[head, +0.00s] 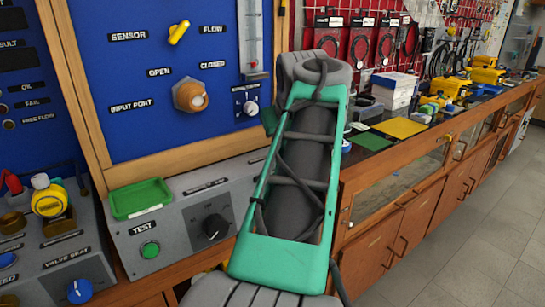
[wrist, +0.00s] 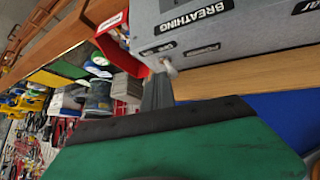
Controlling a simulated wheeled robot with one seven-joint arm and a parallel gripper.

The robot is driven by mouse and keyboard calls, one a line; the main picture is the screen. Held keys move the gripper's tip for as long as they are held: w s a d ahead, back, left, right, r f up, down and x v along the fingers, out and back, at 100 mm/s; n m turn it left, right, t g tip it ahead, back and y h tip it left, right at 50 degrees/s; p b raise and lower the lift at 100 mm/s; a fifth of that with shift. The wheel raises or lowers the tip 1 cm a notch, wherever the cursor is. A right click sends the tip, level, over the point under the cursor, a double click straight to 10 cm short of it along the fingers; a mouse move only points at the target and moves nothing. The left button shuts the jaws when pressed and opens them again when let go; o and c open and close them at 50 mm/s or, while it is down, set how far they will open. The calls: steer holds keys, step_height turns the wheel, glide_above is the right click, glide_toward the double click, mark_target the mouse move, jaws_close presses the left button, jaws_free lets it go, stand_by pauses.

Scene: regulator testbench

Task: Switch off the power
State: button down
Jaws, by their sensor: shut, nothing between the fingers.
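In the wrist view, a small pale toggle switch (wrist: 168,66) sticks out of the lower edge of a grey panel (wrist: 235,42). A small black label (wrist: 203,49) beside it seems to read POWER. My gripper (wrist: 158,80) is shut and empty, with its dark fingers pointing at the toggle. The fingertips are right at or very near it in the picture; I cannot tell whether they touch. Which way the toggle is set is not clear. In the head view my green arm hides the gripper and the switch.
A red box (wrist: 121,42) stands beside the fingers in the wrist view. In the head view, a blue panel (head: 140,60) with knobs, a green tray (head: 141,198) and a TEST button (head: 150,250) lie left of my arm. The wooden bench (head: 400,165) runs right; the floor (head: 470,240) is clear.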

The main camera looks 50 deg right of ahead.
steer(key=shift+s+d, duration=0.1)
steer(key=shift+d, duration=0.25)
steer(key=shift+a+r+p, duration=0.1)
steer(key=shift+r+p, duration=0.75)
steer(key=shift+p, duration=0.15)
steer(key=shift+s+r+p, duration=0.1)
steer(key=shift+r+p, duration=0.2)
steer(key=shift+p, duration=0.15)
steer(key=s+d+p+v, duration=0.1)
steer(key=p+v, duration=0.4)
steer(key=v, duration=0.6)
steer(key=shift+s, duration=0.35)
